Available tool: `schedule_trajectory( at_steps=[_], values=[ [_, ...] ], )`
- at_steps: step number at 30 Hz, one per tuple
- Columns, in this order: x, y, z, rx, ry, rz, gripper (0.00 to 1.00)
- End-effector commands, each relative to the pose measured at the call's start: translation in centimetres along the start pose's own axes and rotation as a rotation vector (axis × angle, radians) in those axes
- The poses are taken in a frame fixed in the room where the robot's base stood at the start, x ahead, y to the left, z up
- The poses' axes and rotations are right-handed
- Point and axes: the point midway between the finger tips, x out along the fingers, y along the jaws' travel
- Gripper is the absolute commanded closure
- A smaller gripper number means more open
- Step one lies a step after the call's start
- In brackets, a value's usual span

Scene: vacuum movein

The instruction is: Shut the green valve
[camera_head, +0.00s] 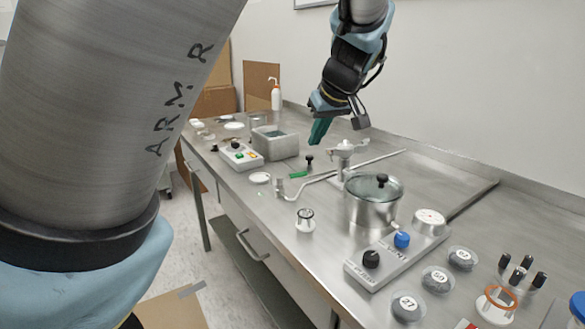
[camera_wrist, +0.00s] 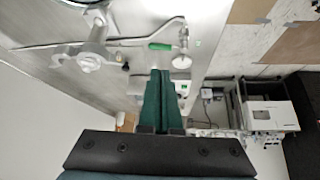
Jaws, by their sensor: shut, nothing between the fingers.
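The green valve handle (camera_head: 299,174) is a short green bar low over the steel bench, beside a small black-topped knob (camera_head: 309,159) and close to a bent metal pipe. In the wrist view the green handle (camera_wrist: 160,46) shows beyond my fingertips, by the thin pipe. My gripper (camera_head: 317,138) has green fingers and hangs above the bench, behind and above the handle, apart from it. In the wrist view the fingers of my gripper (camera_wrist: 164,76) lie together with nothing between them. Whether the handle lies along or across its pipe is unclear.
A metal fixture (camera_head: 345,155) with pipe arms stands right of the handle, near a lidded pot (camera_head: 372,202). A grey box (camera_head: 275,142) and a button panel (camera_head: 240,154) are to the left. A knob panel (camera_head: 385,255) and several labelled discs are in front.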

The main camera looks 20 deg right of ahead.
Motion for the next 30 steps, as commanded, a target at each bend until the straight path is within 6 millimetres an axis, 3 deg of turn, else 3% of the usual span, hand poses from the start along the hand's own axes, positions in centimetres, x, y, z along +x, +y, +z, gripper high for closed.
schedule_trajectory(
  at_steps=[12, 18, 24, 30],
  values=[
    [8.2, -0.2, -0.1, 0.001, -0.001, -0.007, 1.0],
    [11.3, -0.2, 0.0, 0.001, -0.002, -0.005, 1.0],
    [12.8, -0.2, 0.0, 0.0, -0.002, -0.003, 1.0],
    [13.1, -0.1, 0.1, 0.002, -0.002, -0.001, 1.0]
  ],
)
